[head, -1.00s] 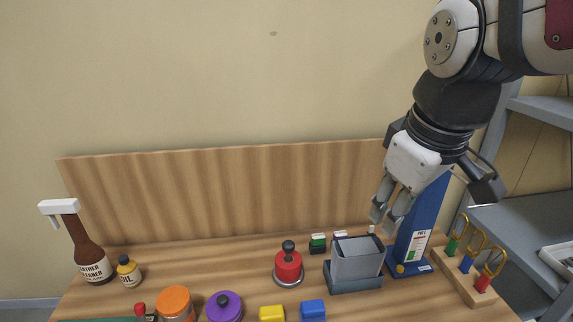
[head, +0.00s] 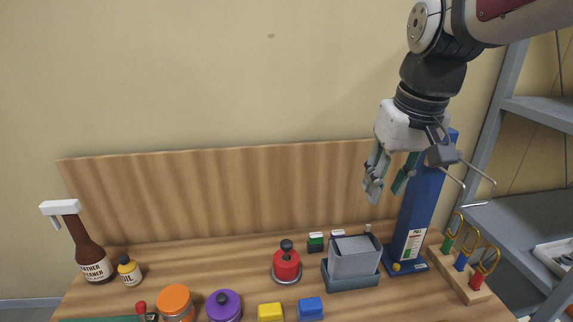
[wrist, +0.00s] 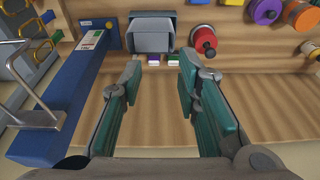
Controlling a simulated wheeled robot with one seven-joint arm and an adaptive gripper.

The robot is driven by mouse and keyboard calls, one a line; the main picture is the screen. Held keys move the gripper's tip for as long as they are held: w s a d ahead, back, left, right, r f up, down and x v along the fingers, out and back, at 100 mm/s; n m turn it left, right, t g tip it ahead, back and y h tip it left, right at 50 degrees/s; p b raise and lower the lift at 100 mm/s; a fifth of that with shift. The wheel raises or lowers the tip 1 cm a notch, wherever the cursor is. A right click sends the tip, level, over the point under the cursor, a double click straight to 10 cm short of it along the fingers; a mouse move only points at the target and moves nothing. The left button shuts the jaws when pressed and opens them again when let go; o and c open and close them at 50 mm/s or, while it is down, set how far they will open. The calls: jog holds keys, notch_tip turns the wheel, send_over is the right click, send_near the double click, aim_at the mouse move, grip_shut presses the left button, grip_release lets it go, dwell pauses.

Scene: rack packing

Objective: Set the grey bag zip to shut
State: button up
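The grey bag (head: 354,258) stands upright in a dark grey holder (head: 350,282) on the bench, right of centre. A dark line runs around its top; I cannot tell the zip's state or pick out a slider. In the wrist view the bag (wrist: 150,40) is at the top, beyond the fingertips. My gripper (head: 386,186) is above and slightly right of the bag, clear of it. Its two teal-padded fingers are apart with nothing between them, as the wrist view also shows (wrist: 159,76).
A tall blue press-like post (head: 417,215) stands close right of the bag, with a wire handle near my gripper. A rack of looped tools (head: 466,270) is farther right. A wooden backboard (head: 230,200) runs behind.

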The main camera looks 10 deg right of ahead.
jog(key=w+d+f+g, duration=0.2)
jog(key=w+d+f, duration=0.1)
jog(key=w, duration=0.5)
send_near(369, 225)
jog(key=shift+g, duration=0.4)
jog(key=f+p, duration=0.1)
jog(key=f, duration=0.2)
jog(key=f+p, duration=0.1)
jog(key=f, duration=0.1)
jog(key=f+p, duration=0.1)
jog(key=f, duration=0.2)
jog(key=shift+w+f, duration=0.35)
grip_shut()
jog(key=c, duration=0.7)
grip_release()
jog(key=o, duration=0.7)
